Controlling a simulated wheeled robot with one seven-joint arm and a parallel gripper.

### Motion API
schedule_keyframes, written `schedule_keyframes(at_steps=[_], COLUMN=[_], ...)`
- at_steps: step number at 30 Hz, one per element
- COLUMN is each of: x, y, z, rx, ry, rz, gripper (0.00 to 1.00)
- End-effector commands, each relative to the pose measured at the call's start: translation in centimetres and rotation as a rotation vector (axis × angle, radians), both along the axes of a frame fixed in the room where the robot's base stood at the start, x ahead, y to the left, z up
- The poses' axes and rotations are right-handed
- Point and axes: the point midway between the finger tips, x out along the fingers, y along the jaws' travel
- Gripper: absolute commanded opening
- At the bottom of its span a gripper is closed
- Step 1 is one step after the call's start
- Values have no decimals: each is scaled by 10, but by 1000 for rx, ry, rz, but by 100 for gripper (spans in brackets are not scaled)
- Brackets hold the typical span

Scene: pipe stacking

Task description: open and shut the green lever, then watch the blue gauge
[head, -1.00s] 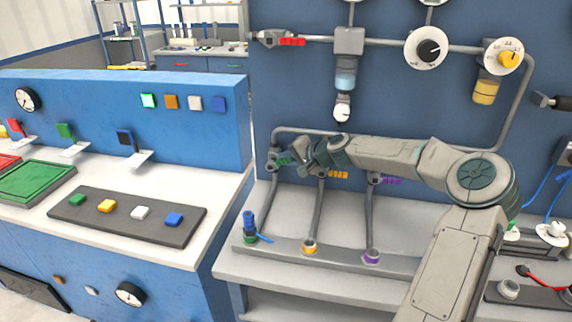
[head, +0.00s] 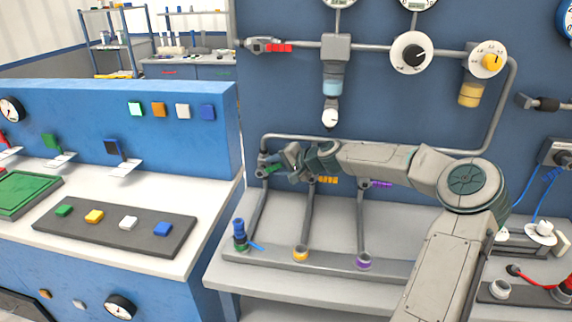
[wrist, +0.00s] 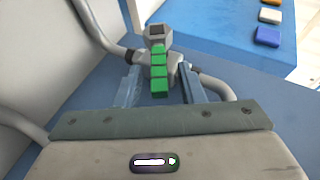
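The green lever (wrist: 159,72) sticks out from a grey valve (wrist: 160,38) toward my gripper in the wrist view. My gripper (wrist: 159,86) is open, with one finger on each side of the lever and gaps visible. In the head view my gripper (head: 281,168) is at the left pipe's valve, largely covering the lever. A blue round dial (head: 567,19) is cut off at the top right edge of the head view; its reading cannot be told. A small white gauge (head: 330,118) hangs below a light-blue cylinder (head: 332,84).
A yellow lever (head: 327,180) and a purple lever (head: 380,184) sit on the pipes to the right. A blue valve piece (head: 239,234) stands at the bench's left. A blue console (head: 205,145) with buttons stands left of the bench.

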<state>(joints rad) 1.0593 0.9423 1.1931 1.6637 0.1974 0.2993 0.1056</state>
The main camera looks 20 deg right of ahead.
Motion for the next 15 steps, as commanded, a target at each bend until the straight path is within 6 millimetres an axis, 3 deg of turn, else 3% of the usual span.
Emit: schedule_keyframes(at_steps=[15], x=[-59], y=[-46], z=[37], rx=[-3], ry=[0], rz=[-3], gripper=[35])
